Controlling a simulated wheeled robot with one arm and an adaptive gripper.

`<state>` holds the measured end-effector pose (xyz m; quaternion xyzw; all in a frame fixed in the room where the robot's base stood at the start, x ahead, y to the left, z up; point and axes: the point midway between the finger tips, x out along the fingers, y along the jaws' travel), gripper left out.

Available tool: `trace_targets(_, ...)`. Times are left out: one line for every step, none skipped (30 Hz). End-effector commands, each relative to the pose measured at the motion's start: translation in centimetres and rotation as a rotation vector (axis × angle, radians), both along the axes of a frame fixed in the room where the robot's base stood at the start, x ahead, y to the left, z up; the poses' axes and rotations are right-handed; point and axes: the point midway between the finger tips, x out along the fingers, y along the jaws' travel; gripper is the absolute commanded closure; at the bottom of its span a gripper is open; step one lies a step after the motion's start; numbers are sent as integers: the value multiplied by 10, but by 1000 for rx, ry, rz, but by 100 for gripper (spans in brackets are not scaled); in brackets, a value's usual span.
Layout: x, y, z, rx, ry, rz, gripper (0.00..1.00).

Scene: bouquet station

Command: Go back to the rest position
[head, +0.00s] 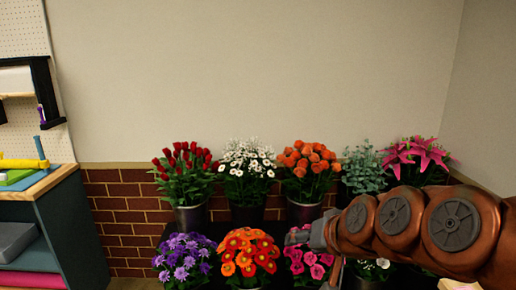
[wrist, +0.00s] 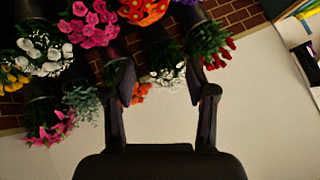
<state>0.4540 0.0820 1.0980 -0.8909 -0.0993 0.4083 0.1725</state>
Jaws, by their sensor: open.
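My gripper (wrist: 165,88) is open in the wrist view, its two dark fingers wide apart with nothing held between them. In the head view my gripper (head: 312,238) shows only partly at the end of my copper-coloured arm, which reaches in from the right. It is in front of the flower display, near the pink flowers (head: 308,264). The wrist view is turned over, and white flowers (wrist: 168,76) and orange roses (wrist: 139,93) show beyond the fingers. I cannot tell from these views whether my gripper touches any flower.
Back-row buckets hold red roses (head: 184,163), white daisies (head: 246,163), orange roses (head: 305,163), eucalyptus (head: 363,168) and pink lilies (head: 418,156). Purple flowers (head: 184,257) and orange gerberas (head: 247,257) stand in front. A workbench (head: 52,180) is at left. The wall above is clear.

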Motion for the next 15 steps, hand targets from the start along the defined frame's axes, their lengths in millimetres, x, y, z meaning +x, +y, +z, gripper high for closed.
trace_targets(-23,-2,-15,-45,77,28,44)
trace_targets(-38,-4,-26,-72,128,45,44)
trace_targets(-57,-8,-39,-106,194,65,44)
trace_targets(-73,-12,-48,-132,244,78,44)
trace_targets(-88,-16,-57,-157,295,90,44)
trace_targets(-109,-23,-67,-191,361,103,44)
trace_targets(-125,-28,-74,-214,414,113,44)
trace_targets(-140,-34,-79,-236,462,119,44)
trace_targets(-161,-42,-86,-265,530,127,44)
trace_targets(-175,-47,-91,-285,575,130,44)
trace_targets(-189,-53,-94,-303,621,135,44)
trace_targets(-206,-59,-98,-322,671,137,44)
trace_targets(-217,-64,-100,-336,709,139,44)
trace_targets(-227,-67,-101,-349,741,139,44)
trace_targets(-238,-71,-102,-362,775,138,44)
